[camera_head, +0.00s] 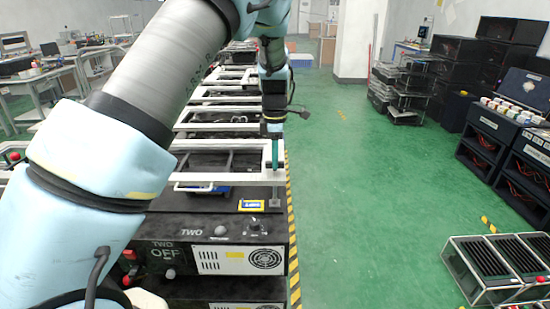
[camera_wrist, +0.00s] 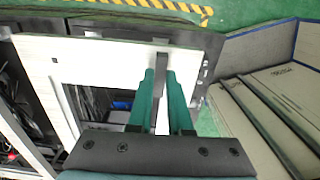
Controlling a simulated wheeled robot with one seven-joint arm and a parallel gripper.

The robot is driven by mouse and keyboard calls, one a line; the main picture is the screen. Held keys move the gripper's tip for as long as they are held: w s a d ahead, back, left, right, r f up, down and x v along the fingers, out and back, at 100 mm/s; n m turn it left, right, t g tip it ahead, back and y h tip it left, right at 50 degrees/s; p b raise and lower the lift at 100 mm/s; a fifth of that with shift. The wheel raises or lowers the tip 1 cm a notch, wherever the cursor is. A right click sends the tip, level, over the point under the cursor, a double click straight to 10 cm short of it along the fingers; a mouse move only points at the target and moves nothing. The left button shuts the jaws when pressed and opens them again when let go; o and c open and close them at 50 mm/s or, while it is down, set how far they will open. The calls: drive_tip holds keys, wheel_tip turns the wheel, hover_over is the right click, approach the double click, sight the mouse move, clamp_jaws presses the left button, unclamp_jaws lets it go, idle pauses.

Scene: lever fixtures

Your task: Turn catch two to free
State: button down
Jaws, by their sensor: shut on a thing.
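A black unit marked TWO (camera_head: 191,232) stands in front, with OFF lettering and a small knob on its face. A white frame (camera_head: 225,178) lies on top of it. My gripper (camera_head: 275,152) is at the right end of this frame, with its green fingers pointing down. In the wrist view, my gripper (camera_wrist: 160,78) has its green fingers on both sides of a narrow grey lever bar (camera_wrist: 161,56) and is shut on it. The bar lies across the edge of the white frame (camera_wrist: 110,52). I take this bar to be catch two; no label on it is readable.
More units with white frames (camera_head: 215,107) run back in a row behind. Yellow-black floor tape (camera_head: 293,245) marks their right side. The green floor (camera_head: 370,190) to the right is clear up to a rack (camera_head: 490,270) and black cabinets (camera_head: 500,140).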

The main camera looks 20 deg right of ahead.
drive_tip(key=c, duration=0.8)
unclamp_jaws()
drive_tip(key=shift+c, duration=0.2)
drive_tip(key=shift+r, duration=0.1)
wheel_tip(320, 180, up, 11)
drive_tip(key=b, duration=0.2)
drive_tip(key=shift+b, duration=0.35)
drive_tip(key=shift+f, duration=0.2)
drive_tip(key=w+a+f+m, duration=0.2)
drive_tip(key=a+m, duration=0.1)
drive_tip(key=a, duration=1)
drive_tip(key=s+a+f+m, duration=0.1)
drive_tip(key=s+a+m, duration=0.2)
drive_tip(key=a, duration=0.5)
drive_tip(key=s+a+f+m+t, duration=0.1)
drive_tip(key=s+a+m, duration=0.3)
drive_tip(key=a, duration=0.4)
drive_tip(key=s+a+f+m, duration=0.2)
drive_tip(key=s+a+m, duration=0.2)
drive_tip(key=s+a, duration=0.2)
drive_tip(key=shift+a+f+t, duration=0.3)
drive_tip(key=shift+a, duration=0.8)
